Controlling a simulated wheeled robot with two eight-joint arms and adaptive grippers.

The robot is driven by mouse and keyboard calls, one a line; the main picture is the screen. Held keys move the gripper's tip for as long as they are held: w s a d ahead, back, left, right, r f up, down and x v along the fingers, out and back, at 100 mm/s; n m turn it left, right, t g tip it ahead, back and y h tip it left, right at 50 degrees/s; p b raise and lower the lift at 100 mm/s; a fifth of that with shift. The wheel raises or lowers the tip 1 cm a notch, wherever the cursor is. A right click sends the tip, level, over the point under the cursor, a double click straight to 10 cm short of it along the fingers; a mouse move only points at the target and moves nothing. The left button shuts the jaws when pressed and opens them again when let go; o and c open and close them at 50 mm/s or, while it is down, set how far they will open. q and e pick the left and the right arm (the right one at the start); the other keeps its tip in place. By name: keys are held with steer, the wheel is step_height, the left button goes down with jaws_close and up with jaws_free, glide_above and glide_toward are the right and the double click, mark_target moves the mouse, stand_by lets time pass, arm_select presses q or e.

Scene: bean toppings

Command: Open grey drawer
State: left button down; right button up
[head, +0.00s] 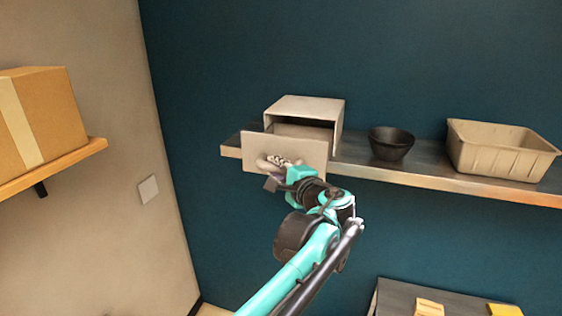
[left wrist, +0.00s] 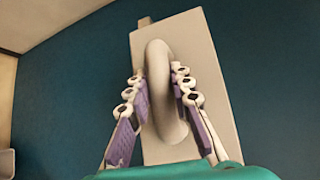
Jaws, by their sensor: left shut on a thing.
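The grey drawer box (head: 310,106) stands on the wall shelf. Its drawer front (head: 312,151) is pulled out toward me, with a dark gap between the front and the box. My left gripper (head: 276,172) is at the drawer front and partly hides the handle (head: 265,160). In the left wrist view the left gripper (left wrist: 160,98) has its purple finger pads on both sides of the rounded handle (left wrist: 165,90), shut on it. The drawer front (left wrist: 190,60) is behind the handle there. The drawer's inside is mostly hidden. My right gripper is not in view.
On the shelf (head: 385,169), a black bowl (head: 391,143) and a beige bin (head: 500,150) stand right of the drawer box. A cardboard box (head: 40,115) sits on a wooden shelf (head: 60,164) at left. A low dark surface (head: 395,297) holds small yellow items at bottom right.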

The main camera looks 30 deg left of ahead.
arm_select(q)
steer(key=shift+s+d, duration=0.25)
steer(key=shift+s, duration=0.7)
steer(key=c, duration=1.3)
jaws_free()
steer(key=v, duration=1.2)
steer(key=shift+f, duration=0.15)
